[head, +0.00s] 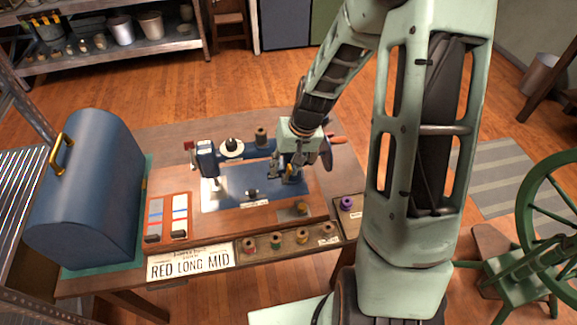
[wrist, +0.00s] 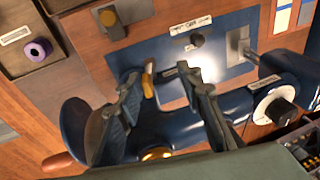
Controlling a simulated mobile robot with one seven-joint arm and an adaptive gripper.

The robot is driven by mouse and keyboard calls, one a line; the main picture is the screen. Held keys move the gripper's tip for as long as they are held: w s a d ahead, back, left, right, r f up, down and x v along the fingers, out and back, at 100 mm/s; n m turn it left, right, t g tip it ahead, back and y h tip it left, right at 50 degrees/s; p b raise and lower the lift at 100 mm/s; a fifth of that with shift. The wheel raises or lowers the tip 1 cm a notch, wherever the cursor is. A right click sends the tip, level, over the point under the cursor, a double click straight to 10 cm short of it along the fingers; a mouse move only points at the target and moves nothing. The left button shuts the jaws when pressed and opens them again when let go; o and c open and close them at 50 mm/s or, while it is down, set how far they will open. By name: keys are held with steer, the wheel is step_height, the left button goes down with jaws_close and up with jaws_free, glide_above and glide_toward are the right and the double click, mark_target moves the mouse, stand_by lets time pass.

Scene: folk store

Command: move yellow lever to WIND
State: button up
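A blue sewing machine (head: 262,146) stands on the wooden table. In the wrist view its yellow lever (wrist: 149,80) sticks up between my gripper's fingers, closer to the left finger; I cannot tell whether they touch. My gripper (wrist: 160,77) is open around the lever, over the machine. In the head view my gripper (head: 281,176) is lowered at the right end of the machine, with a bit of the yellow lever (head: 292,171) showing beside it. A small pale label (wrist: 177,71) lies near the lever; its wording is too small to read.
A dark blue handwheel (wrist: 88,132) with an orange handle is close to the left finger. A white dial (wrist: 274,103) is at right. A sign (head: 190,263) reads RED LONG MID. Several spools sit in a front tray (head: 262,248). A blue case (head: 88,190) stands left.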

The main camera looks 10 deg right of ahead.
steer(key=a, duration=0.1)
steer(key=a+b, duration=0.1)
steer(key=shift+a+f, duration=0.35)
steer(key=shift+f, duration=0.05)
stand_by(0.4)
steer(key=shift+d, duration=0.1)
steer(key=shift+d+r, duration=0.2)
steer(key=shift+d, duration=0.1)
steer(key=shift+r, duration=0.15)
steer(key=p+v, duration=0.5)
steer(key=v, duration=0.2)
steer(key=shift+r, duration=0.35)
stand_by(0.4)
steer(key=shift+d, duration=0.15)
stand_by(0.5)
